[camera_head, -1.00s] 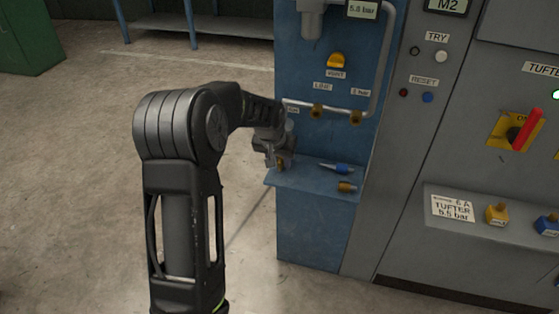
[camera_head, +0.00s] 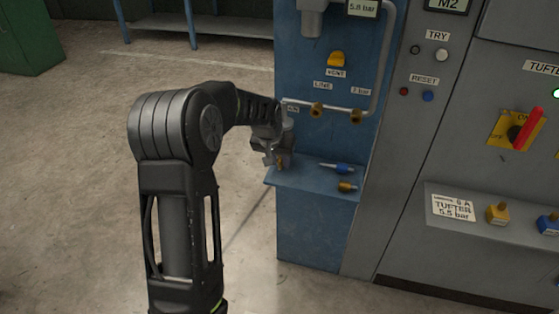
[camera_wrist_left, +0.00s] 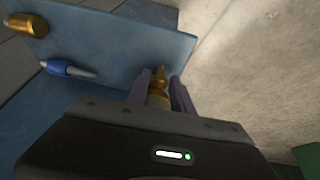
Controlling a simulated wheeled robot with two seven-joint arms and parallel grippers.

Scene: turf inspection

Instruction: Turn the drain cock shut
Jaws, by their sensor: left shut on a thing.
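My left gripper (camera_head: 277,157) is at the left end of the blue panel's shelf, close to the shelf. In the left wrist view, its fingers (camera_wrist_left: 161,87) are shut on a brass piece (camera_wrist_left: 158,101) with a narrow tip. The brass piece shows only as a small spot in the head view (camera_head: 280,162). I cannot tell for sure whether it is the drain cock, or whether it touches the shelf. No other part marked as a drain cock can be read. My right gripper is not in view.
The blue shelf (camera_head: 310,178) also bears a blue-bodied nozzle (camera_head: 337,168) and a brass fitting (camera_head: 347,187). Above are a pipe with brass fittings (camera_head: 316,110) and a yellow vent knob (camera_head: 337,59). A grey cabinet (camera_head: 400,190) stands right. Floor left of the panel is clear.

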